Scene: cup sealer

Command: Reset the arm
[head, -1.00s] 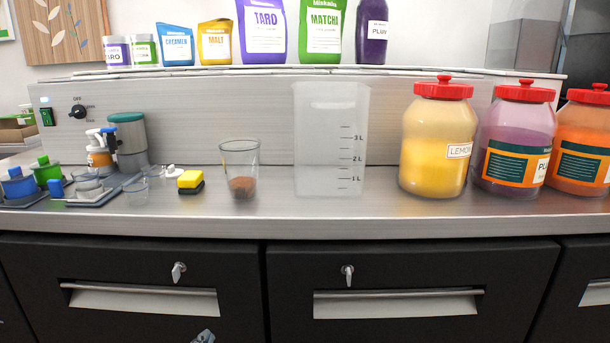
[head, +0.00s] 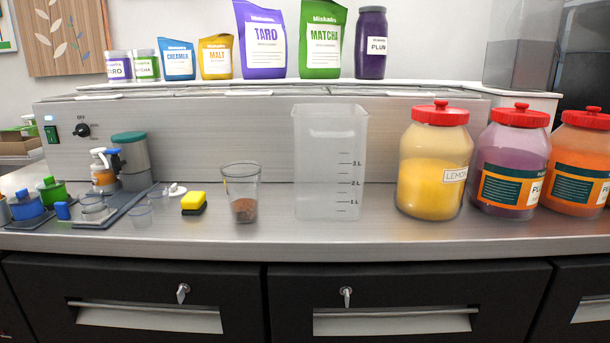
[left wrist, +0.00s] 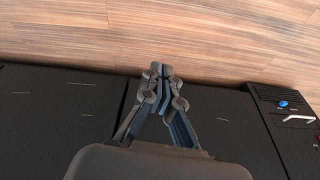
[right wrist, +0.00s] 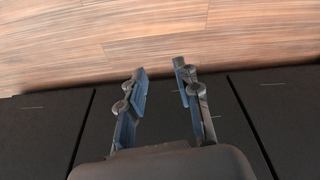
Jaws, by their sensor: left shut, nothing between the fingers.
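My left gripper (left wrist: 160,76) shows in the left wrist view with its fingertips together and nothing between them. My right gripper (right wrist: 162,82) shows in the right wrist view with its fingers apart and nothing between them. Both are in front of dark cabinet fronts, with a wood-look surface across the top of each wrist view. Neither gripper shows in the head view.
The steel counter (head: 330,238) holds a cup with brown contents (head: 244,210), a yellow sponge (head: 193,202), a clear measuring jug (head: 328,165) and a lemon jar (head: 433,165). Drawers (head: 400,290) lie below its front edge. Pouches (head: 262,40) stand on the shelf behind.

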